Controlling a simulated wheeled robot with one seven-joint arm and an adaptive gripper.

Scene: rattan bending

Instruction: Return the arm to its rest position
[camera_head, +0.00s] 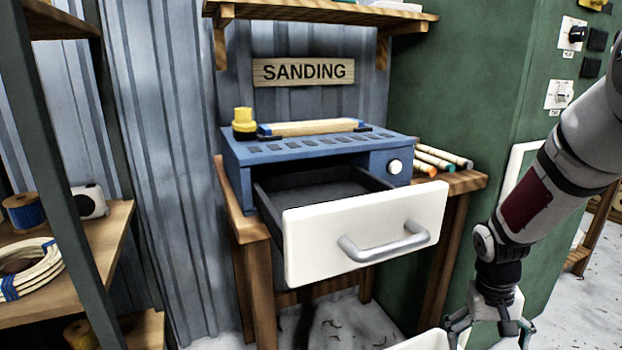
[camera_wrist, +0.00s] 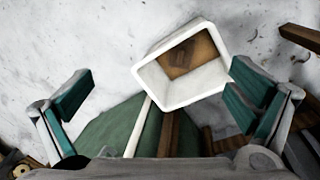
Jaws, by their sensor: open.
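My gripper (camera_head: 490,328) hangs at the lower right of the head view, pointing down, beside and in front of the sanding table. In the wrist view my gripper (camera_wrist: 160,103) has its two green-padded fingers wide apart with nothing between them. A white open bin (camera_wrist: 185,65) with a brown inside stands on the floor beyond the fingers. Its rim also shows at the bottom edge of the head view (camera_head: 425,342). My arm comes down from the right edge of the head view.
A blue sanding unit (camera_head: 300,150) on a wooden table (camera_head: 258,290) has its white-fronted drawer (camera_head: 330,225) pulled out, left of my gripper. Several rods (camera_head: 440,157) lie on the table's right. A green cabinet (camera_head: 455,90) stands behind my arm. A wooden shelf (camera_head: 100,245) is at left.

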